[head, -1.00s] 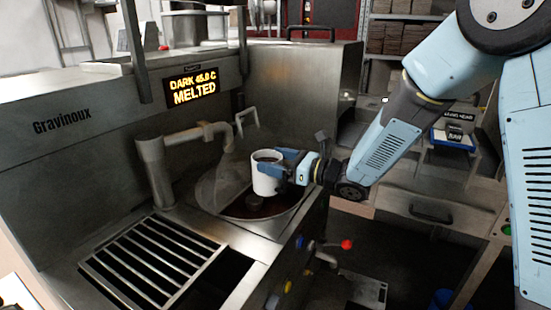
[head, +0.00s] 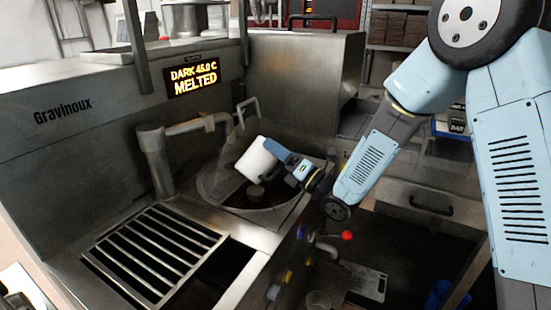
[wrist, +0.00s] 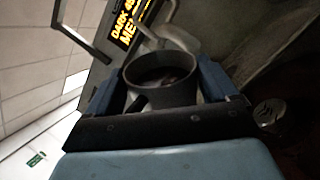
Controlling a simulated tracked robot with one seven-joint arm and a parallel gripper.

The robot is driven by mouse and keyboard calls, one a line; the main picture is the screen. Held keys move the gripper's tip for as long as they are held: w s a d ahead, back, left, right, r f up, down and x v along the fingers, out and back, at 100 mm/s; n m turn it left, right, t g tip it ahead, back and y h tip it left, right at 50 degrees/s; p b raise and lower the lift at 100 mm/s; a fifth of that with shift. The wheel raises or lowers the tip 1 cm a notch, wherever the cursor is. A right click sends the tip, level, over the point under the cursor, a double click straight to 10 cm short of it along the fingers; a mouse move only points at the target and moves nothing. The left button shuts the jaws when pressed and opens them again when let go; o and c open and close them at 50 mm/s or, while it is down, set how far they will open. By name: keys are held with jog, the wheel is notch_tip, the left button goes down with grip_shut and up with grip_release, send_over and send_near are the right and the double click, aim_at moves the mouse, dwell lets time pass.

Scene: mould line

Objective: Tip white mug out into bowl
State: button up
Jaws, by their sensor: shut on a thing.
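The white mug (head: 255,162) is held tilted over the round steel bowl (head: 212,186) in the head view. Its mouth does not show there. In the wrist view the mug (wrist: 163,97) looks dark from shade, with its round mouth visible and something dark inside. My gripper (head: 276,152) is shut on the mug from the right, with a blue finger on either side of it in the wrist view. The bowl holds a dark liquid, with a round hub under the mug. I cannot see any stream falling from the mug.
A bent steel spout (head: 158,160) stands left of the bowl. A slatted grate (head: 155,255) lies at the front left. A lit display (head: 192,80) reads DARK 45.0 C MELTED. A red-knobbed lever (head: 347,236) is below the bowl on the right.

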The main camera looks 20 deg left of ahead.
jog(key=m+t, duration=0.1)
jog(key=m, duration=0.1)
jog(key=m+t, duration=0.1)
jog(key=m, duration=0.1)
jog(key=w+m+t, duration=0.1)
jog(key=m, duration=0.1)
jog(key=shift+d+r, duration=0.25)
jog(key=shift+r, duration=0.15)
jog(key=m+t, duration=0.1)
jog(key=m, duration=0.1)
jog(key=m+t+h, duration=0.1)
jog(key=m, duration=0.1)
jog(key=m+t, duration=0.2)
jog(key=shift+w+d+r, duration=0.2)
jog(key=shift+w+d, duration=0.05)
jog(key=shift+w, duration=0.15)
dwell(2.6)
